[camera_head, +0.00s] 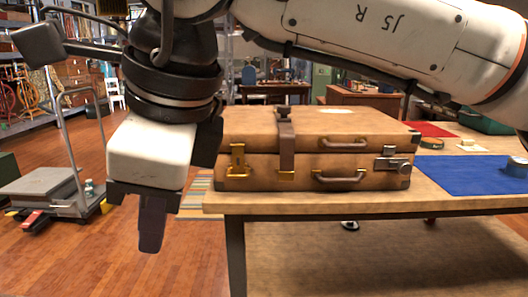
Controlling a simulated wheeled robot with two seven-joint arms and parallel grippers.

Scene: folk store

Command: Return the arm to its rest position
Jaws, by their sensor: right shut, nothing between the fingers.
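My right arm crosses the top of the view from the right. Its gripper (151,240) hangs pointing down at left of centre, in front of the table's left end and over the floor. Its dark fingers are together with nothing between them. A brown suitcase (256,168) with brass latches, a dark strap and handles stands on the wooden table (262,202), right of the gripper. The gripper does not appear to touch the suitcase. My left gripper is not in view.
A blue mat (461,174) with a blue round item lies on the table's right side, with a red mat (434,129) behind. A platform trolley (62,200) stands at left on the wood floor (105,262). Floor between trolley and table is clear.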

